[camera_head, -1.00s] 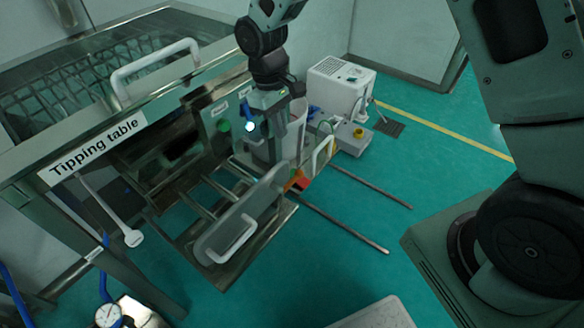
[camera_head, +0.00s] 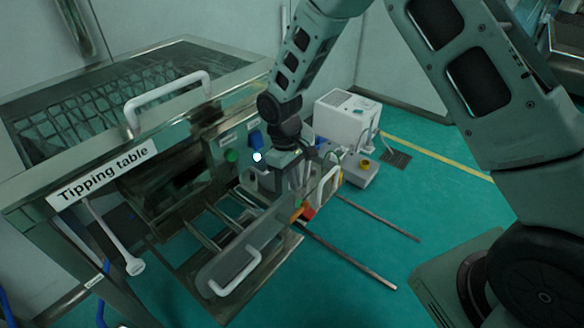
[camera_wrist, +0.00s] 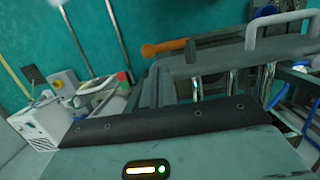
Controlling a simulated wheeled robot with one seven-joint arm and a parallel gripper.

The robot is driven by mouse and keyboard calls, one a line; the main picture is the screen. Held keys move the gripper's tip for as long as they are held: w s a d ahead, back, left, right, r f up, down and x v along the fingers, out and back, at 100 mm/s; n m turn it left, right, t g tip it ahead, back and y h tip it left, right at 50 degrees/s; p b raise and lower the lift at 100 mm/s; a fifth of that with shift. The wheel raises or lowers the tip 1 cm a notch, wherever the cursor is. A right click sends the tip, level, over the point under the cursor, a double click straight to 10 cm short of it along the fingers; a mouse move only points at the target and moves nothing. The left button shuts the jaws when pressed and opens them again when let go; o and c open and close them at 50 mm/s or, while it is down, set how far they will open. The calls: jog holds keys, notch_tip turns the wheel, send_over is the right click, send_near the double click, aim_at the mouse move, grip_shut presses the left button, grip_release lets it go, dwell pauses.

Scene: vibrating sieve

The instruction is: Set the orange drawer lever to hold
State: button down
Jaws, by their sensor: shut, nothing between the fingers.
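The orange lever (camera_wrist: 165,47) shows in the wrist view as an orange bar with a rounded end, beside the grey drawer front. In the head view a small orange-red part (camera_head: 305,212) shows at the right end of the drawer front panel (camera_head: 225,262). The drawer (camera_head: 278,243) is pulled out under the tipping table and has a white handle (camera_head: 236,274). My gripper (camera_head: 292,190) is shut and empty, low over the drawer's right side, close to the orange part. Its fingertips are partly hidden, and contact cannot be told. The lever's setting cannot be read.
The tipping table (camera_head: 105,172) stands at left with a white bar handle (camera_head: 168,92) and hanging white lever (camera_head: 112,236). A white box (camera_head: 346,120) and a small grey box with a yellow button (camera_head: 362,170) stand behind the drawer.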

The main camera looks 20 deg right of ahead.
aim_at(300, 209)
jog(key=f, duration=0.4)
jog(key=s+f, duration=0.1)
jog(key=f, duration=0.2)
jog(key=shift+s+d+f, duration=0.1)
jog(key=shift+d, duration=0.25)
jog(key=shift+d, duration=0.1)
